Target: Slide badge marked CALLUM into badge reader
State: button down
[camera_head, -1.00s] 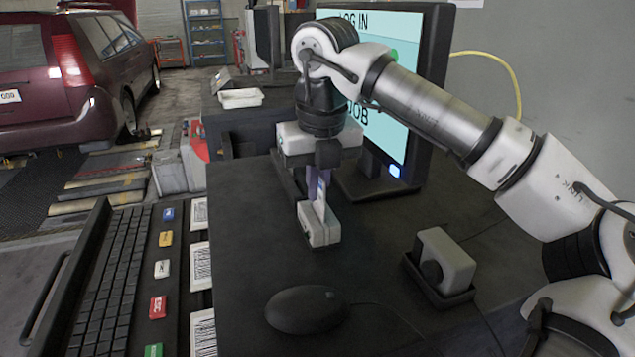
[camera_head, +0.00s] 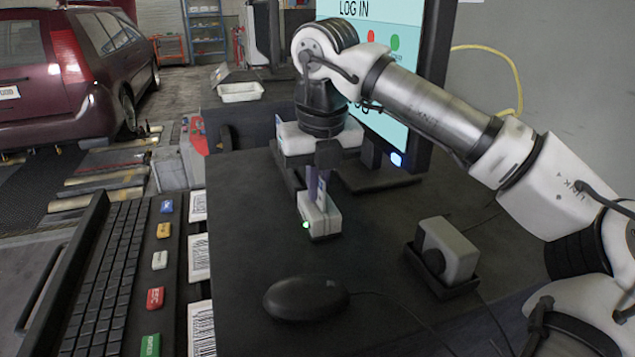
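The badge reader (camera_head: 321,222) is a small white box on the dark desk, with a slot on top and a bright green light on its front left. A thin pale-blue and white badge (camera_head: 322,202) stands upright in the slot; its name cannot be read. My gripper (camera_head: 319,188) points down right above the reader, with its fingers close together on the badge's upper part. The fingers hide most of the badge.
A monitor (camera_head: 395,128) showing LOG IN stands behind my arm. A black mouse (camera_head: 305,299) lies in front of the reader, and a white handheld device (camera_head: 448,250) sits in a black holder at right. A keyboard (camera_head: 105,270) and barcode cards (camera_head: 198,260) are at left.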

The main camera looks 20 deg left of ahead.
jog(key=c, duration=1.6)
grip_release()
jog(key=r, duration=0.4)
jog(key=s+r, duration=0.1)
jog(key=r, duration=0.4)
jog(key=d+r, duration=0.1)
jog(key=r, duration=0.3)
jog(key=shift+s+d+r, duration=0.1)
jog(key=shift+s+r, duration=0.2)
jog(key=shift+s, duration=0.05)
